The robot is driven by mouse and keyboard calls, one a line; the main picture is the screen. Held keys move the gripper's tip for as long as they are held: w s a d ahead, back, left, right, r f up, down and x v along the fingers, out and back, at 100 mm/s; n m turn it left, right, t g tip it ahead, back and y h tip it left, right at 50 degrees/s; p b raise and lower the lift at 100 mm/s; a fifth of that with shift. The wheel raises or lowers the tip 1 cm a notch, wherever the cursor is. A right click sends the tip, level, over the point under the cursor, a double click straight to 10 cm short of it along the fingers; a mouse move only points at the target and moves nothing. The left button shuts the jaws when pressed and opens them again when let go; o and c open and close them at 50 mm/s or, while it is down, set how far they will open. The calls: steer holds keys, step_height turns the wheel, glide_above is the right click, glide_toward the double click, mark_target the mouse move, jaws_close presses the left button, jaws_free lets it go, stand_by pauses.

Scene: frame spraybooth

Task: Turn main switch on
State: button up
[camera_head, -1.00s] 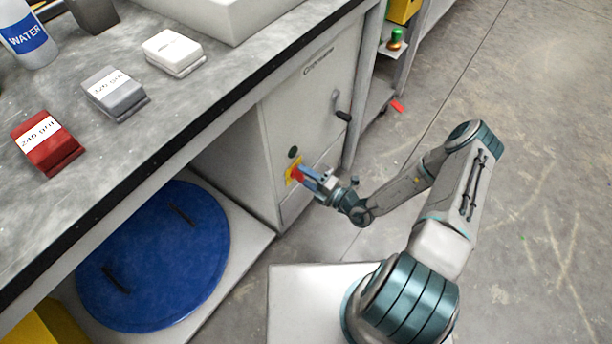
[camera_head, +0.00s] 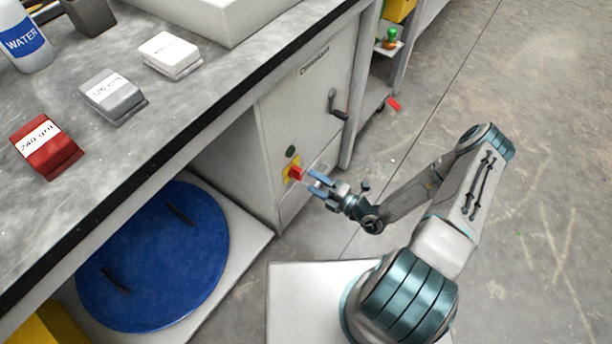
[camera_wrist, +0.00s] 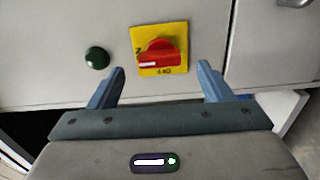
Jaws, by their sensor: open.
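The main switch is a red rotary knob (camera_head: 296,173) on a square yellow plate, on the front of the grey cabinet (camera_head: 310,115) under the bench. In the wrist view the red knob (camera_wrist: 160,54) shows with its white-marked bar lying roughly horizontal in the picture. Small lettering on the plate is too small to read. My gripper (camera_head: 312,182) is open and empty, its blue fingers pointing at the switch. It stands a short way off the knob, and nothing is between the fingers. In the wrist view the fingers lie left and right of the plate.
A dark green round button (camera_wrist: 97,57) sits beside the switch plate. A dark lever handle (camera_head: 337,105) sticks out from the cabinet farther along. The bench edge overhangs the cabinet. A blue round lid (camera_head: 150,250) lies under the bench. The floor at right is clear.

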steer(key=v, duration=0.9)
steer(key=shift+p, duration=0.45)
steer(key=shift+r, duration=0.1)
steer(key=s+r+m+g+h+p, duration=0.2)
steer(key=r+m+p, duration=0.5)
steer(key=r, duration=1.3)
steer(key=s+d+r+m+g+h+p, duration=0.1)
steer(key=s+r+m+g+h+p, duration=0.2)
steer(key=r+m, duration=0.9)
steer(key=s+d+r+m+g+h+p, duration=0.1)
steer(key=r+m+h+p, duration=0.8)
steer(key=r, duration=2)
steer(key=s+g+p, duration=0.2)
steer(key=s+p, duration=0.1)
steer(key=s, duration=0.1)
steer(key=shift+s+d+r, duration=0.25)
steer(key=shift+s+r, duration=0.05)
steer(key=shift+r, duration=0.05)
